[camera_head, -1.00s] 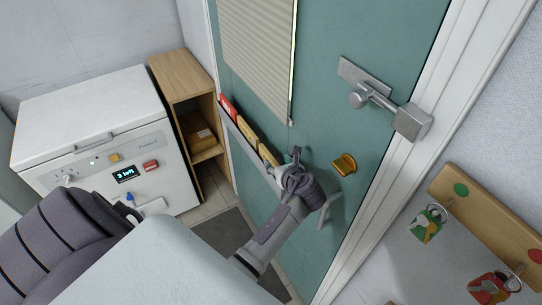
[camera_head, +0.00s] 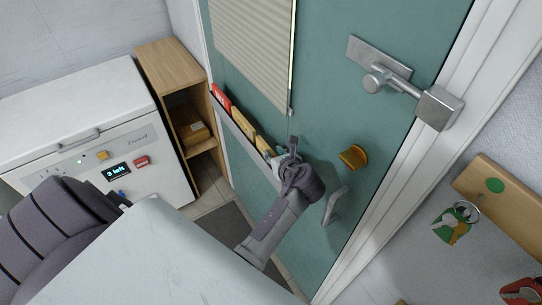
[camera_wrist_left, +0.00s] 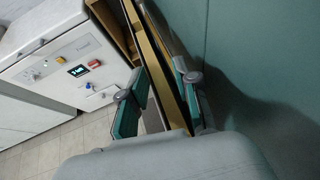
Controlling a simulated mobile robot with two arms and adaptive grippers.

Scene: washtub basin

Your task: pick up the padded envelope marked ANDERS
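A narrow rack (camera_head: 240,122) on the teal door holds several envelopes on edge. A red one (camera_head: 221,97) is farthest along, then a tan-yellow one (camera_head: 242,121) and another (camera_head: 264,144) nearer my gripper. I cannot read ANDERS on any of them. My left gripper (camera_head: 290,152) is at the near end of the rack. In the left wrist view its two teal-padded fingers (camera_wrist_left: 158,95) are spread, with a tan envelope edge (camera_wrist_left: 168,82) and the rack's rim showing between them. I cannot tell whether they touch it. My right gripper is not in view.
The door carries a brass knob (camera_head: 353,157), a lever handle (camera_head: 334,204) and a metal bolt (camera_head: 385,75). A wooden shelf (camera_head: 168,60) with a box and a white chest freezer (camera_head: 75,105) stand left. A key board (camera_head: 500,195) is at right.

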